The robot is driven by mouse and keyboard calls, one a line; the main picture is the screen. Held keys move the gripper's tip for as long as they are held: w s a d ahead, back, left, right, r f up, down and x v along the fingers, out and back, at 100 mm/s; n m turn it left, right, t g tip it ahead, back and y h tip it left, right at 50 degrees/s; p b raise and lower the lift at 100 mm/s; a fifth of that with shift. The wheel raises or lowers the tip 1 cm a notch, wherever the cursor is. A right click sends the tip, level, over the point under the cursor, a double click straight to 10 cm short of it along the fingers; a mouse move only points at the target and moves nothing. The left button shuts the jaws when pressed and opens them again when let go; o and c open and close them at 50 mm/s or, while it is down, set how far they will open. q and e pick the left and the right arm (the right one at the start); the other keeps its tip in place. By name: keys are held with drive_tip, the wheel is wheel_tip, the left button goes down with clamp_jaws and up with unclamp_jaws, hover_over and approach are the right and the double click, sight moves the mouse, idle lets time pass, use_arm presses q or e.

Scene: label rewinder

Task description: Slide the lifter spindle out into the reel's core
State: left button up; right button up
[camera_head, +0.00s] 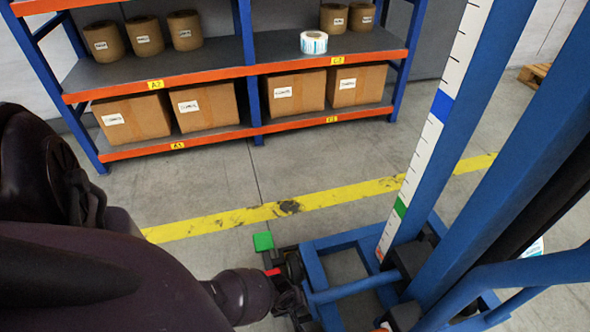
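The blue lifter (345,242) stands at the right. Its mast carries a white scale with blue, green and red marks. My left arm comes in from the left, and my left gripper (290,293) is dark and sits at the lifter's left side, close to a green block (263,241) and a small red part (272,272). Its fingers blend into dark parts there, so I cannot tell whether they are open or shut. I cannot make out the spindle. A white and teal label reel (314,42) stands on the shelf; its core is not clear. My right gripper is not in view.
A blue and orange rack (255,70) at the back holds brown rolls (145,36) and cardboard boxes (207,106). A yellow line (225,222) crosses the grey floor, which is clear before the rack. A white and teal thing (535,248) shows partly behind the lifter.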

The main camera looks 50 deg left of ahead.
use_arm(q)
drive_tip(key=shift+w+f, duration=0.15)
drive_tip(key=shift+f, duration=0.15)
clamp_jaws()
drive_tip(key=shift+w+d, duration=0.1)
